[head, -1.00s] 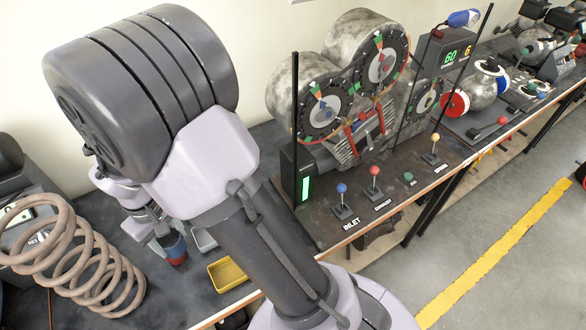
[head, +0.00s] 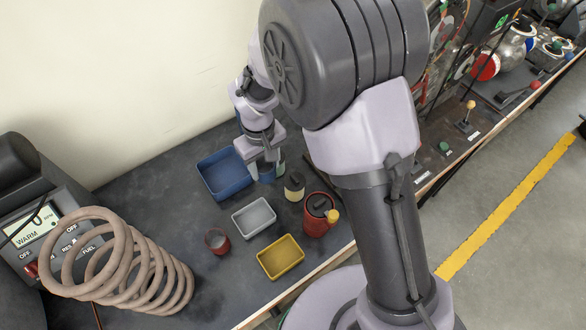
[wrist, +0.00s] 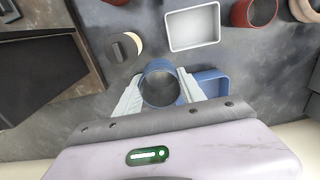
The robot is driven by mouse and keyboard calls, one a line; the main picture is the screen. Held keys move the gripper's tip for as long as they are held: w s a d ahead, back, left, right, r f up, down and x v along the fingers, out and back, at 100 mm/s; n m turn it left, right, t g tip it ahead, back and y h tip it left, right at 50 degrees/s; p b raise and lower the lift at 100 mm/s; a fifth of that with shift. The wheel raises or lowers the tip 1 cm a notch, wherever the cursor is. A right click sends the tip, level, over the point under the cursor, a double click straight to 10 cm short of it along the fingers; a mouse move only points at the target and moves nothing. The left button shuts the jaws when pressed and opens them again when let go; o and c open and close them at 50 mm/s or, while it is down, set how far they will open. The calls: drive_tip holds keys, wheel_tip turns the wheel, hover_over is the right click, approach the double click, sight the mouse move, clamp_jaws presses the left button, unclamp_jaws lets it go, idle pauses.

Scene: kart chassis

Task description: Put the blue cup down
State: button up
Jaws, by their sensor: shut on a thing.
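The blue cup (head: 266,175) is between the fingers of my gripper (head: 264,165), partly hidden by them in the head view. In the wrist view the cup (wrist: 159,68) shows its open round mouth, and my gripper (wrist: 158,92) is shut on it from both sides. The cup looks roughly upright. It is just right of the blue tray (head: 224,190) in the head view. I cannot tell whether its base touches the bench.
A cream jar with a black lid (head: 294,188), a red can (head: 318,222), a grey tray (head: 254,218), a yellow tray (head: 280,257) and a red cup (head: 217,241) stand nearby. A coil spring (head: 120,260) is at the left. Bare bench (head: 150,185) lies left of the blue tray.

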wheel_tip(320, 180, down, 10)
drive_tip(key=b, duration=0.4)
drive_tip(key=o, duration=1.4)
drive_tip(key=shift+c, duration=0.2)
